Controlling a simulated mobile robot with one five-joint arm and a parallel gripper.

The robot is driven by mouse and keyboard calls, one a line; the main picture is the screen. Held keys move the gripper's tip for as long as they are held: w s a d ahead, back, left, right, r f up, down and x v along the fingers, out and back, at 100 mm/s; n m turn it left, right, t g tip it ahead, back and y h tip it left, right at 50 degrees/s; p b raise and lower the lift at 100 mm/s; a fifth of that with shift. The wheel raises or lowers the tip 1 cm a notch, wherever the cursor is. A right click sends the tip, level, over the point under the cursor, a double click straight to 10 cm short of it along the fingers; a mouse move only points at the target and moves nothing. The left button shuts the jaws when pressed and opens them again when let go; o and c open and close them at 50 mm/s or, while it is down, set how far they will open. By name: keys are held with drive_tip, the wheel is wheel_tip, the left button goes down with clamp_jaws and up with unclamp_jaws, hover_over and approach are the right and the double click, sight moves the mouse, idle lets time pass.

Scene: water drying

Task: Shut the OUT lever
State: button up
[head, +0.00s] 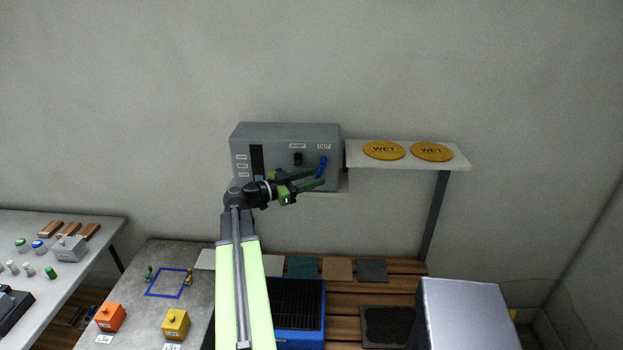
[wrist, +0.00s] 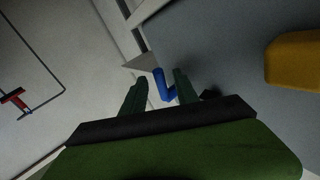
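A grey box (head: 285,145) is mounted on the wall, with OUT printed near its top right. The blue OUT lever (head: 322,165) is on its right face, below that label. My gripper (head: 319,176) is in front of the box's lower right, its green fingers pointing right toward the lever. In the wrist view the blue lever (wrist: 163,86) shows as a bent piece between the two fingers (wrist: 160,77). The fingers are open, with gaps on both sides of it. I cannot tell whether either one touches it.
A dark switch (head: 298,159) sits left of the lever. A shelf (head: 398,162) with two yellow WET discs (head: 384,150) adjoins the box at right. Below are a slatted wooden bench (head: 343,310), a blue tray (head: 300,343) and a grey box (head: 463,315). Open air surrounds the lever's front.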

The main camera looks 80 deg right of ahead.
clamp_jaws()
drive_tip(key=s+n+g+h+b, duration=0.1)
drive_tip(key=b, duration=0.3)
drive_tip(key=f+n+g+h+b, duration=0.1)
drive_tip(key=b, duration=0.3)
drive_tip(key=shift+s+n+h, duration=0.3)
drive_tip(key=shift+s+h, duration=0.05)
drive_tip(key=shift+h, duration=0.05)
drive_tip(key=shift+d, duration=0.1)
unclamp_jaws()
